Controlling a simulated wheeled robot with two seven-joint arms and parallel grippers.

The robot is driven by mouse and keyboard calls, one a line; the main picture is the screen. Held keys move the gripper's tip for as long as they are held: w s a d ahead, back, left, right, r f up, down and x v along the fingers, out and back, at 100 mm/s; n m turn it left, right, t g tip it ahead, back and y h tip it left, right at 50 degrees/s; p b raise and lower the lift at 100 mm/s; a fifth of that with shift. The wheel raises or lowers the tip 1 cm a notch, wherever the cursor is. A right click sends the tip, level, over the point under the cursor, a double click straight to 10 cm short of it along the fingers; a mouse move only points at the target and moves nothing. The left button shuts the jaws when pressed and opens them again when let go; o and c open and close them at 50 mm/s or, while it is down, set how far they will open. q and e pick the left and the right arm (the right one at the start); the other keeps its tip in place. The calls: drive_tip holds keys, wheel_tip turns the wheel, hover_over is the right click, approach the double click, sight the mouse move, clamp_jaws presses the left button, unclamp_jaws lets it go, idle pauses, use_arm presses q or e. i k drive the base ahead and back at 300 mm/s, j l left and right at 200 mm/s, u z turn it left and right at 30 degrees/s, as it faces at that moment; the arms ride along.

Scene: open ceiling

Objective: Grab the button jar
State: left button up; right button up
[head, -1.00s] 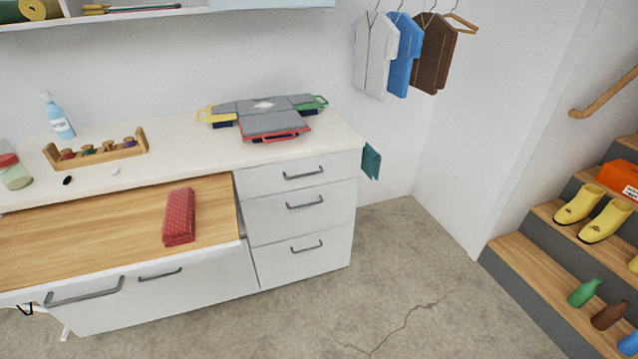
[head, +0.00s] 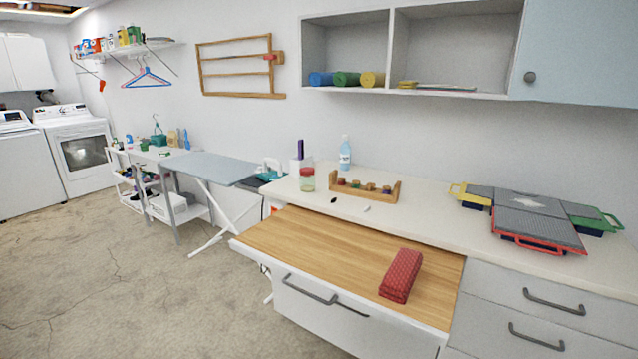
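A small clear jar with a red lid (head: 307,179), which looks like the button jar, stands upright on the white counter (head: 450,235). It is near the counter's left end, left of a wooden rack (head: 364,189) that holds several small coloured items. Its contents are too small to make out. Neither of my grippers is in the head view.
A wooden pull-out board (head: 330,252) juts out in front of the counter with a red patterned bundle (head: 401,275) on it. A blue spray bottle (head: 345,154) stands behind the rack. An ironing board (head: 208,168) stands to the left. Open floor (head: 90,270) lies at front left.

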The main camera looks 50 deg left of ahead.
sight(306, 182)
drive_tip(key=u, duration=1.7)
drive_tip(key=i, duration=0.25)
